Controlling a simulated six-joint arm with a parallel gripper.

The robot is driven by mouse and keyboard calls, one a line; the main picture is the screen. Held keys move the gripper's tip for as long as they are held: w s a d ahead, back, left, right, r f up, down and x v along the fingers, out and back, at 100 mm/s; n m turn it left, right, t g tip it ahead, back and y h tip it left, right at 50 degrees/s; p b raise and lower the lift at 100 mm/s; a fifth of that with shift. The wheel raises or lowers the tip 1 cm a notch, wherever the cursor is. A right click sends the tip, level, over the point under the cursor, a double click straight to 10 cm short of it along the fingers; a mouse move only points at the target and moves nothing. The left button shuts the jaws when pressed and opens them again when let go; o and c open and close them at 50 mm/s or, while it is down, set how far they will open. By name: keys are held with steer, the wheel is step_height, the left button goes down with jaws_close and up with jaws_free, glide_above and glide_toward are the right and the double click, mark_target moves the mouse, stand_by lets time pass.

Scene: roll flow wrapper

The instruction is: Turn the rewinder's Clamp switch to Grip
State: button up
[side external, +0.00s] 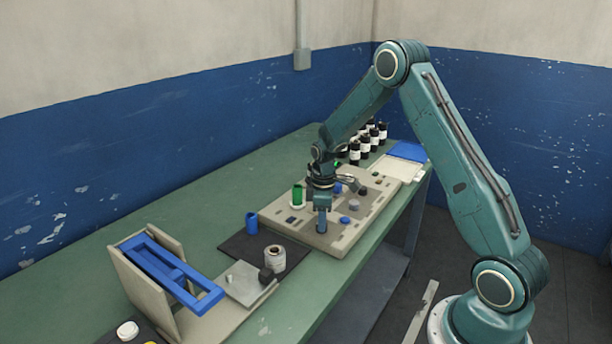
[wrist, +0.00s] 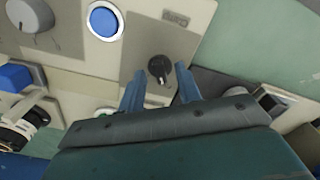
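A small black rotary switch (wrist: 159,68) with a pale pointer mark sits on a grey patch of the beige control panel (wrist: 75,52) in the wrist view. Its pointer faces roughly toward the bottom of the picture. My gripper (wrist: 160,86) is open, with one blue finger on each side of the switch. Nothing is held between the fingers, and I cannot tell whether they touch the knob. In the side view my gripper (side external: 322,229) points down at the panel's near-left part, hiding the switch.
A blue cup (side external: 252,223) and a white roll (side external: 275,258) stand on a dark mat left of the panel. Several dark bottles (side external: 355,153) stand behind.

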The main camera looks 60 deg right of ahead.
steer(key=shift+f, duration=0.35)
steer(key=shift+c, duration=0.2)
jaws_close()
steer(key=shift+m, duration=0.3)
steer(key=m, duration=1.1)
steer(key=shift+m, duration=0.3)
